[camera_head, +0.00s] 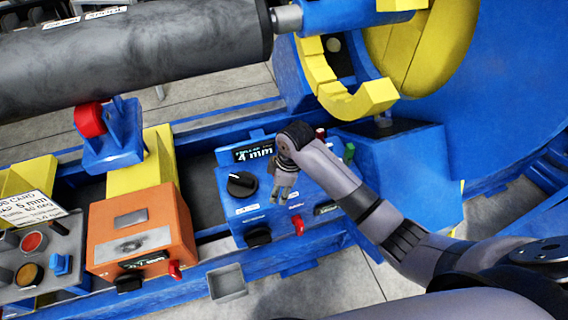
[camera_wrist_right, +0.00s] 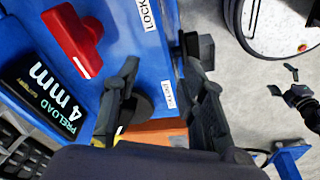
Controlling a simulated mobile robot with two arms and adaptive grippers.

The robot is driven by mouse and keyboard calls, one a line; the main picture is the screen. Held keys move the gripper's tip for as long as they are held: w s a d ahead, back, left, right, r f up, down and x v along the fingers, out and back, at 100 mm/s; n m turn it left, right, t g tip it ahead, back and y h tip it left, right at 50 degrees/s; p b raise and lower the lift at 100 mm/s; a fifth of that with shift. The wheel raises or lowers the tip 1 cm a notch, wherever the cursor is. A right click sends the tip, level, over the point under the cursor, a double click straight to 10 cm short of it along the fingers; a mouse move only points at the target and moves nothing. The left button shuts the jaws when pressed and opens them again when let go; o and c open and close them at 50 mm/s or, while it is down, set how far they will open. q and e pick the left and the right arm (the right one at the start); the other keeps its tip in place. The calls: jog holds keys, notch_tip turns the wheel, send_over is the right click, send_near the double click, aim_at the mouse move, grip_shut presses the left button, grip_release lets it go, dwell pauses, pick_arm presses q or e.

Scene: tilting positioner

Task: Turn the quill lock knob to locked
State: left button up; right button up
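A blue control box (camera_head: 240,224) carries a round black knob (camera_head: 241,184) with a white pointer mark. I cannot read its name, so I cannot tell if it is the quill lock knob. My right gripper (camera_head: 283,192) is over the panel, just right of this knob. In the right wrist view its two fingers (camera_wrist_right: 163,75) are apart. A dark round knob (camera_wrist_right: 143,108) shows partly behind the left finger; contact cannot be told. A white label starting "LOCK" (camera_wrist_right: 148,14) and another small label (camera_wrist_right: 168,94) lie beside the fingers. My left gripper is not in view.
A preload display reading 4 mm (camera_wrist_right: 42,95) and a red handle (camera_wrist_right: 74,40) are close to the fingers. Another red knob (camera_head: 298,225) and a black knob (camera_head: 258,236) sit on the box's front. An orange box (camera_head: 142,236) stands left; a grey roller (camera_head: 130,55) lies behind.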

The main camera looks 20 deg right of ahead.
jog(key=w+d+r+n+g+h, duration=0.1)
jog(key=w+d+r+n, duration=0.2)
jog(key=r, duration=0.5)
jog(key=w+d+r+n+h, duration=0.1)
jog(key=w+r+n, duration=0.1)
jog(key=w+r, duration=0.45)
jog(key=f, duration=1.1)
jog(key=f+p, duration=0.1)
jog(key=f, duration=0.4)
jog(key=shift+s+a+f, duration=0.1)
jog(key=shift+s+f, duration=0.05)
jog(key=shift+s, duration=0.2)
jog(key=shift+c, duration=0.2)
grip_shut()
